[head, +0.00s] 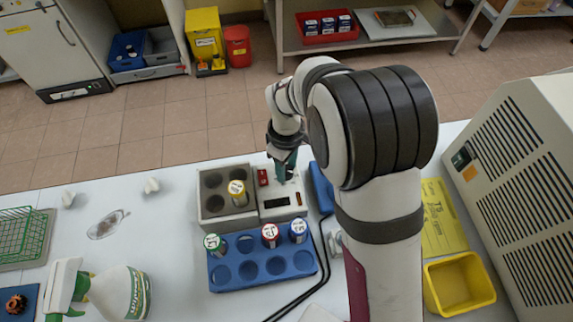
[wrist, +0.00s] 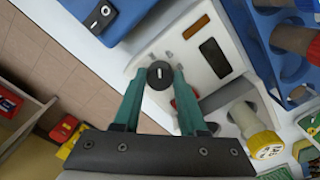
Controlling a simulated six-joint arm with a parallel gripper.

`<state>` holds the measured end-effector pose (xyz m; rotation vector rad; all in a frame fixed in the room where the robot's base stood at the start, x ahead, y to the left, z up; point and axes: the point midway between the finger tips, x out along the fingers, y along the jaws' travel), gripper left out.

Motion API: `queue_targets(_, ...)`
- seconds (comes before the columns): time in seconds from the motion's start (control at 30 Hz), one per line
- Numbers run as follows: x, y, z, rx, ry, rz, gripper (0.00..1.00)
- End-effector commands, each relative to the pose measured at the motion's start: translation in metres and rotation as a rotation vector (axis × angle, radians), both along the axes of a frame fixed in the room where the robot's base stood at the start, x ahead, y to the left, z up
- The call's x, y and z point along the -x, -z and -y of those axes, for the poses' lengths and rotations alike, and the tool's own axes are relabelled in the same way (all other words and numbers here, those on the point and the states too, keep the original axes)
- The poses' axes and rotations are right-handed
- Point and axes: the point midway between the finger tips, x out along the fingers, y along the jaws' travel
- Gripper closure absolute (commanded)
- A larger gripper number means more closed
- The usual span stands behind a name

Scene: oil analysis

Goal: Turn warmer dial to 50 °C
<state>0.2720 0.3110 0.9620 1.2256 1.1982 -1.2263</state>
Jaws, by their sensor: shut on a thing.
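The warmer's white control panel (head: 283,208) adjoins a grey block with round wells (head: 213,217) on the table; the panel also shows in the wrist view (wrist: 232,38). Its black round dial (wrist: 160,75) has a short white mark, which looks roughly upright in the wrist view. My gripper (wrist: 157,78) has its green fingers on both sides of the dial and is shut on it. In the head view my gripper (head: 286,168) reaches down to the panel's far end and hides the dial. The panel's dark display (head: 277,203) shows no readable number. A red switch (head: 263,177) sits on the panel.
A yellow-capped bottle (head: 237,193) stands in the grey block, close to my gripper. A blue rack (head: 263,272) with several capped bottles lies in front. A blue device (head: 322,186) and black cables are right of the panel. A yellow bin (head: 458,284) stands farther right.

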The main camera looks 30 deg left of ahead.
Motion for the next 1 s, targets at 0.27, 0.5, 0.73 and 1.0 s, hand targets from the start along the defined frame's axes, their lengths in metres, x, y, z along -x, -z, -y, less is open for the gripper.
queue_targets(0.27, -0.0001, -0.0004, -0.0006, -0.002, 0.260, 0.001, 1.00)
queue_targets(0.5, -0.0002, -0.0004, -0.0007, -0.002, 0.488, 0.001, 1.00)
queue_targets(0.73, -0.0002, -0.0004, -0.0007, -0.002, 0.706, 0.001, 1.00)
queue_targets(1.0, -0.0003, -0.0004, -0.0007, -0.003, 0.955, 0.000, 1.00)
